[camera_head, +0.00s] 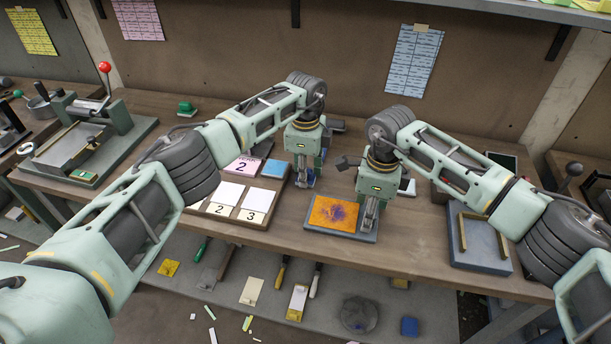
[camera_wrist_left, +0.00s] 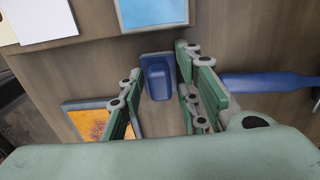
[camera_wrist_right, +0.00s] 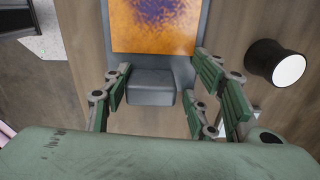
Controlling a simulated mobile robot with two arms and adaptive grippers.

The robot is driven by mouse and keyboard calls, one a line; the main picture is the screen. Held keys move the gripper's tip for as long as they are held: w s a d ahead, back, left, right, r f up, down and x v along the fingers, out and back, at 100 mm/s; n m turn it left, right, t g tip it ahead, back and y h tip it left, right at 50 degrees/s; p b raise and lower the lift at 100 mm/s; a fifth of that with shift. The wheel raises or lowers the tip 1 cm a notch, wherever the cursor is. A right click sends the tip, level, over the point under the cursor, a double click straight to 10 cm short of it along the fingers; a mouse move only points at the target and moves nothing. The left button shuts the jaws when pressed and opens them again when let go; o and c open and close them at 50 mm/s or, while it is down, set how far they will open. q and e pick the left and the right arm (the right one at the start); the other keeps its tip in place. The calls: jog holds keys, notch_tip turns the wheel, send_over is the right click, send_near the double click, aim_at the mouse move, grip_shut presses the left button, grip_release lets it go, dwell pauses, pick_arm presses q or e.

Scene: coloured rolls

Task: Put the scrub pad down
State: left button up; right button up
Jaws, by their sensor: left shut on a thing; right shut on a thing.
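A blue block with a raised grip (camera_wrist_left: 158,78), which looks like the scrub pad, is between the fingers of my left gripper (camera_head: 304,176). The gripper is shut on it, over the bench just right of the card tray. Whether the pad touches the bench is unclear. My right gripper (camera_head: 371,214) is shut on the grey end block (camera_wrist_right: 151,86) of a grey plate with an orange and purple face (camera_head: 333,214). The plate lies near the bench's front edge, right of the left gripper; its face also shows in the right wrist view (camera_wrist_right: 155,25).
The card tray (camera_head: 231,215) holds white, pink and blue cards. A blue-handled tool (camera_wrist_left: 265,82) lies beside the left gripper. A grey-blue tray (camera_head: 480,250) is at right. Bare bench (camera_head: 420,245) separates it from the plate.

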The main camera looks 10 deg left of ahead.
pick_arm(q)
jog(key=shift+f, duration=0.1)
grip_shut()
notch_tip(320, 180, up, 10)
jog(key=shift+r, duration=0.1)
dwell(0.7)
jog(key=shift+w+r, duration=0.15)
jog(key=shift+r, duration=0.1)
jog(key=shift+f, duration=5.05)
